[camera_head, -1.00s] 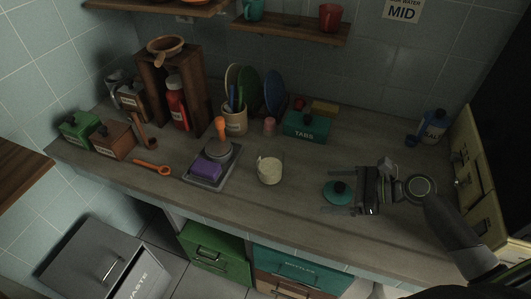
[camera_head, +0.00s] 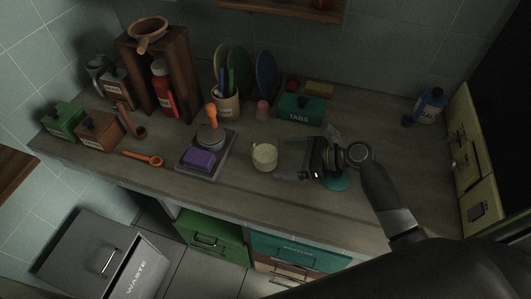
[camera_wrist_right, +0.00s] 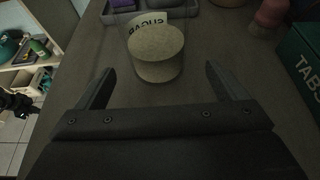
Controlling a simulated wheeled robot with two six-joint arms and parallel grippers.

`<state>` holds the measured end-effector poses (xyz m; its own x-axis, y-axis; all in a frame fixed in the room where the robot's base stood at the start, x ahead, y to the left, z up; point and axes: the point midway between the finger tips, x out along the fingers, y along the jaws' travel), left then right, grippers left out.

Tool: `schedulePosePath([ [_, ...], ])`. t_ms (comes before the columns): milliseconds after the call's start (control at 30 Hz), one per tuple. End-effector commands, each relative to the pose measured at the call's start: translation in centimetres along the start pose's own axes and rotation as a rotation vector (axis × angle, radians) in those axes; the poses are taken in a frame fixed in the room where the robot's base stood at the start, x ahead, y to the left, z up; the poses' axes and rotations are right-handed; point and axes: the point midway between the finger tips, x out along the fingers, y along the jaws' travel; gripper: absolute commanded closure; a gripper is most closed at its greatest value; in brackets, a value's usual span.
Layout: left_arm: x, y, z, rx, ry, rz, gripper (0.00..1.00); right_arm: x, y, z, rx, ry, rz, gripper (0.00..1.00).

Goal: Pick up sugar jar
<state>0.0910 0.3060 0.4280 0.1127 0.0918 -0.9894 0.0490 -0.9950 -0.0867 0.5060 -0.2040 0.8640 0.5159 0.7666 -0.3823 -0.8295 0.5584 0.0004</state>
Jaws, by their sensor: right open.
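The sugar jar (camera_head: 264,157) is a short round container with pale contents, standing upright on the counter. In the right wrist view the jar (camera_wrist_right: 156,55) stands just beyond the fingertips, with a white label reading SUGAR, upside down in this view, behind it. My right gripper (camera_head: 281,160) is open and just to the right of the jar. Its two fingers (camera_wrist_right: 158,85) point toward the jar from either side, and the gap between them is empty. A teal lid with a dark knob (camera_head: 336,180) lies partly hidden under my right arm. My left gripper is not in view.
A grey tray (camera_head: 190,168) with a purple block and a tool with an orange handle sits left of the jar. A teal TABS box (camera_head: 299,108) and a pink item (camera_head: 262,109) stand behind. An orange spoon (camera_head: 143,158) lies further left. The front edge is near.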

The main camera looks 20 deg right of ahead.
Motion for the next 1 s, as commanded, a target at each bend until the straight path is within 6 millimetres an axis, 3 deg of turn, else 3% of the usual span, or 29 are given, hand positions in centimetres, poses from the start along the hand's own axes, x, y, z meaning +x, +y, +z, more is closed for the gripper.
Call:
schedulePosePath([
  [267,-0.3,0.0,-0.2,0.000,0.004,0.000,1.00,2.0,0.1,0.1,0.000,-0.001,0.001,0.08],
  [600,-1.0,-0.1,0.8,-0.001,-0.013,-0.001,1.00,6.4,0.4,0.4,0.000,-0.001,0.001,0.08],
  [900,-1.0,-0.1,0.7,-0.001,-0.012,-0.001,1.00,6.8,0.4,0.2,-0.001,0.001,0.000,0.08],
  [1000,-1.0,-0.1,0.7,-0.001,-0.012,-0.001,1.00,6.8,0.4,0.2,-0.001,0.001,0.000,0.21],
])
